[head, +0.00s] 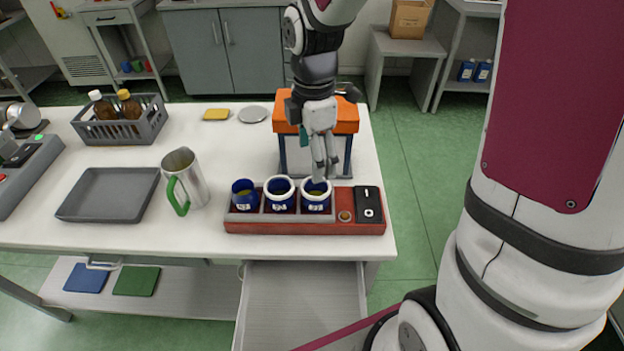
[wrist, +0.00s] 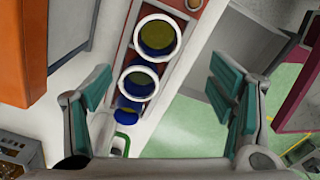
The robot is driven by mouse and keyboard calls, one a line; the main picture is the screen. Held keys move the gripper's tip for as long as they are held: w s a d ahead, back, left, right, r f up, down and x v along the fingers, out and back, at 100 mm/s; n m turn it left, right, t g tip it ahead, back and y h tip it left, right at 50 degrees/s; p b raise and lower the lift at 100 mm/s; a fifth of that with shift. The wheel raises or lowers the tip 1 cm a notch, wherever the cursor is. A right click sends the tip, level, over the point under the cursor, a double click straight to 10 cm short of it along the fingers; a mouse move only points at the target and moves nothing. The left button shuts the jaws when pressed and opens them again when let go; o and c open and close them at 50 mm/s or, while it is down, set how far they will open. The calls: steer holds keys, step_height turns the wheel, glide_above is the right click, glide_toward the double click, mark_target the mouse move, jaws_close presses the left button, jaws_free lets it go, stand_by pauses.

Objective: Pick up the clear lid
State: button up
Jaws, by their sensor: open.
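A round, pale grey disc (head: 252,114) lies flat on the table, left of the orange-topped box; it may be the clear lid, but I cannot tell its material. A red rack (head: 300,226) holds three blue cups in a row. The middle cup (head: 280,193) and right cup (head: 316,195) have white rims; the left cup (head: 245,194) has none. I cannot tell whether a clear lid covers any cup. My gripper (head: 325,172) is above the right end of the cups. In the wrist view my gripper (wrist: 165,92) is open and empty, its fingers apart.
The orange-topped box (head: 315,118) stands close behind the rack. A green-handled metal jug (head: 190,178) stands left of it. A grey tray (head: 110,194) and a bottle crate (head: 120,128) are farther left. An open drawer (head: 300,300) juts out below the table front.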

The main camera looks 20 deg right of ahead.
mark_target(311, 188)
step_height(311, 188, down, 8)
steer(key=shift+w+a+f, duration=0.15)
stand_by(0.4)
steer(key=c, duration=1)
